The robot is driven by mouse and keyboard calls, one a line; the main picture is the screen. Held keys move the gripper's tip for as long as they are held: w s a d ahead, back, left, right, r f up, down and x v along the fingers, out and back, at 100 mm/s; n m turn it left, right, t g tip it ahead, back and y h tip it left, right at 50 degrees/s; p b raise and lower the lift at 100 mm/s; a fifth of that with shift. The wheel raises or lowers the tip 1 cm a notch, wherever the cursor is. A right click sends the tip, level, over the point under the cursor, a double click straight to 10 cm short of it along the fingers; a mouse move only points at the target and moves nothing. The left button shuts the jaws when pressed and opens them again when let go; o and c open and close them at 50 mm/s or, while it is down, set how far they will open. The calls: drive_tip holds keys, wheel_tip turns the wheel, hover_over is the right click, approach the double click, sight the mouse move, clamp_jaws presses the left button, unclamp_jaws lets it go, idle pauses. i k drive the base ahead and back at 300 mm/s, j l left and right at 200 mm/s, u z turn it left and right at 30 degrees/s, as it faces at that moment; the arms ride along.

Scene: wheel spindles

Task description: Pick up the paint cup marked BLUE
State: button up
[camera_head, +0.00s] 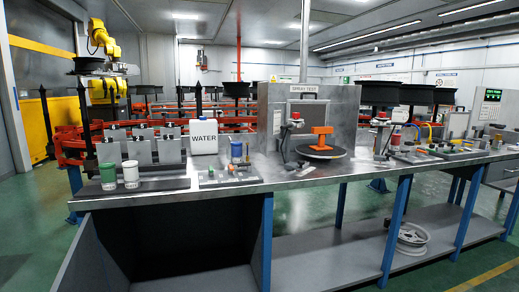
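A small blue cup (236,150) stands upright on the metal workbench, right of the white WATER container (204,137). It is too small for me to read any marking on it. My gripper is not in view.
The long workbench (300,179) crosses the view. A tray of small parts (215,178) lies before the blue cup. A spray test booth (272,106) with an orange tool (322,136) stands to its right. A wheel (409,238) lies on the lower shelf.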

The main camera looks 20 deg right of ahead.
sight(236, 147)
drive_tip(key=i+l, duration=1.2)
drive_tip(key=i+j, duration=0.1)
drive_tip(key=i, duration=1.2)
